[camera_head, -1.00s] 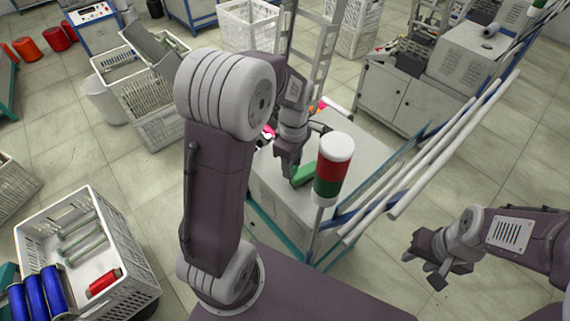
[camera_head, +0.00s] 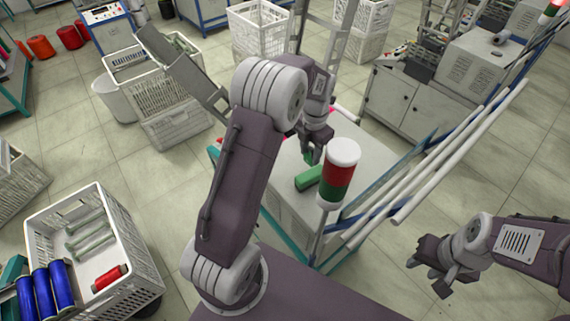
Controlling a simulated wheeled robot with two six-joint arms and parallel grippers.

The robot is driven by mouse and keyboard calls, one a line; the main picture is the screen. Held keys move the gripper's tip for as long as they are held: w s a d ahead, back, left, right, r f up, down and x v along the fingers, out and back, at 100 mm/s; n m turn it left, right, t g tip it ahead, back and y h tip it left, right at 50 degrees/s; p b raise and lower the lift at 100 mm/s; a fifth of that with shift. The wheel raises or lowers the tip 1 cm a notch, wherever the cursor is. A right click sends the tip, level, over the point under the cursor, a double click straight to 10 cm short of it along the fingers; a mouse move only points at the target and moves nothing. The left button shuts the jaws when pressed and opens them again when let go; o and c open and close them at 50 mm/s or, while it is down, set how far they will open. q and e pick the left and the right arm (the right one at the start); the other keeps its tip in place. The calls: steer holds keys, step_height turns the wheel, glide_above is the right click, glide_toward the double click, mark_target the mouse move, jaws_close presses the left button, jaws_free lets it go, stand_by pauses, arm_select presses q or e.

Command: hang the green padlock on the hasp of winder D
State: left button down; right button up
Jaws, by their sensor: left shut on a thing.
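My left gripper (camera_head: 312,154) is shut, pointing down above the grey machine top (camera_head: 354,150) behind the signal tower. What lies between its fingers is too small and hidden to make out. A green block (camera_head: 308,178) lies on the machine top just below and in front of the gripper; I cannot tell whether it is the padlock. No hasp and no letter D can be made out. My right gripper (camera_head: 432,274) is open and empty over the floor at the right.
The red, green and white signal tower (camera_head: 339,172) stands close to my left gripper. Long white bars (camera_head: 440,165) slant along the machine's right side. A white crate (camera_head: 140,262) with spools stands at the lower left. The floor at the right is mostly clear.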

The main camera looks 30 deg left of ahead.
arm_select(q)
steer(key=a+f, duration=0.1)
steer(key=a, duration=0.2)
steer(key=a+f+p, duration=0.1)
steer(key=a+f, duration=0.1)
steer(key=a, duration=0.1)
steer(key=a+f+p, duration=0.1)
steer(key=a+f, duration=0.1)
steer(key=a, duration=0.1)
steer(key=shift+f, duration=0.1)
steer(key=shift+f+p, duration=0.35)
steer(key=shift+f, duration=0.05)
step_height(320, 180, down, 3)
steer(key=shift+s+d+r+p, duration=0.1)
steer(key=shift+r+p, duration=0.1)
steer(key=shift+p, duration=0.4)
steer(key=shift+f, duration=0.4)
steer(key=shift+f, duration=0.1)
steer(key=c, duration=0.9)
jaws_free()
